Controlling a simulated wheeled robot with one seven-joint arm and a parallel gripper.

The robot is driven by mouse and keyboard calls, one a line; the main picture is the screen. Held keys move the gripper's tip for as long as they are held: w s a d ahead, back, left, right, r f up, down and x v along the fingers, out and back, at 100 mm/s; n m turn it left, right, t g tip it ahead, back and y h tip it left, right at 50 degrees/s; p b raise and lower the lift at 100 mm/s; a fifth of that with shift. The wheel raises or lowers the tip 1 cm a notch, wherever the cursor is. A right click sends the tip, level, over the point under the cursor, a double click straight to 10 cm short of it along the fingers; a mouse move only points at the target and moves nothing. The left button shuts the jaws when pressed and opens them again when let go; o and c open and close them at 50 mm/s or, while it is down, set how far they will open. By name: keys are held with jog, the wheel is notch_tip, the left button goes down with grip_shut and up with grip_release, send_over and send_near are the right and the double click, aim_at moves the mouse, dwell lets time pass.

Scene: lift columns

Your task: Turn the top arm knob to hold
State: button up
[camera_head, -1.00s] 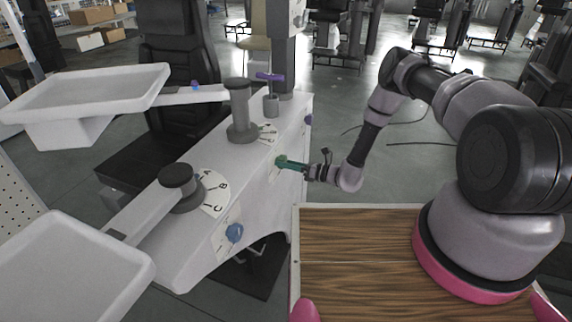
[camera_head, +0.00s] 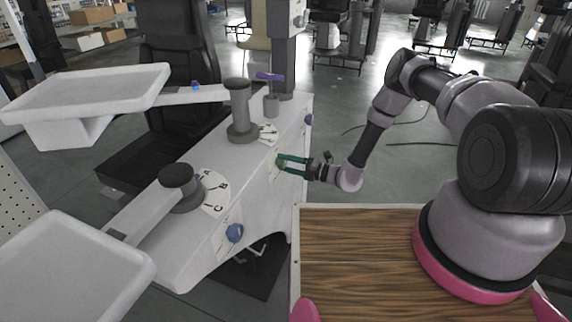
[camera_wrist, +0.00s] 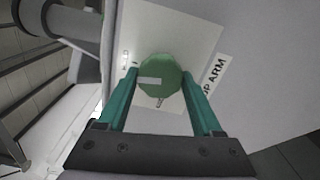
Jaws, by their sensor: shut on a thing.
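The top arm knob (camera_wrist: 165,68) is round and green, with a pale bar on its face pointing left in the wrist view. It sits on a white plate (camera_wrist: 190,35) with small marks beside and below it. A label ending in "P ARM" (camera_wrist: 215,75) is right of it, partly hidden by a finger. My gripper (camera_head: 281,162) reaches the side of the white column housing (camera_head: 262,190) from the right. Its two green fingers stand on either side of the knob, shut on it. In the head view the fingers largely hide the knob.
A blue knob (camera_head: 235,233) is on the same side face, nearer. A purple knob (camera_head: 309,119) is farther along. White trays (camera_head: 85,92) on arms extend left. A wood-topped surface (camera_head: 355,250) lies below my arm.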

jog(key=shift+m, duration=0.9)
jog(key=o, duration=1.3)
jog(key=shift+d, duration=0.1)
jog(key=v, duration=1)
jog(key=shift+s+d, duration=0.15)
jog(key=shift+d, duration=0.2)
